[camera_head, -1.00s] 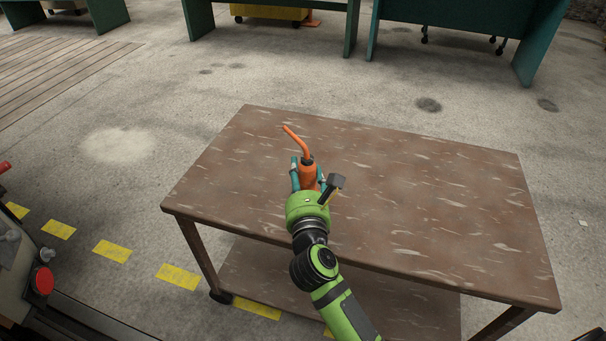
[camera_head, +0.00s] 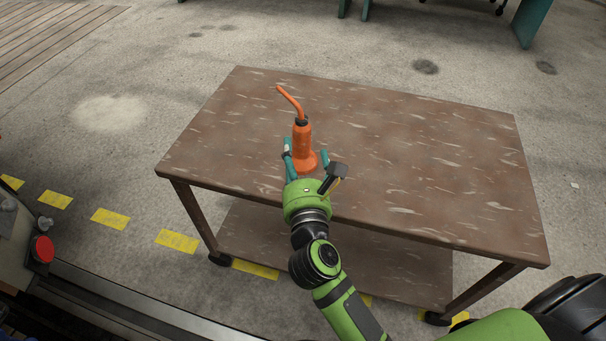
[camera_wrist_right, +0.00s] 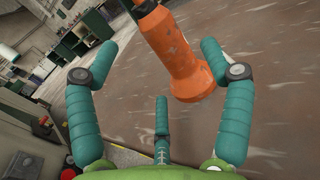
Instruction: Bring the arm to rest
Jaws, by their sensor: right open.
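My right arm reaches from the bottom of the head view to the brown table (camera_head: 430,160). Its right gripper (camera_head: 305,158) is open, with teal fingers spread at the near side of an orange oil can (camera_head: 302,145). The can stands upright on the table, its thin curved spout pointing up and to the left. In the right wrist view the can (camera_wrist_right: 182,60) is beyond and between the spread fingers of the gripper (camera_wrist_right: 165,75), with gaps to both sides. My left gripper is not in view.
The tabletop is otherwise bare, with free room right of the can. The table has a lower shelf (camera_head: 330,260) and wheels. A red button (camera_head: 42,249) is at the left edge. Yellow floor marks (camera_head: 178,241) run along the near side. Green bench legs (camera_head: 530,22) stand at the back.

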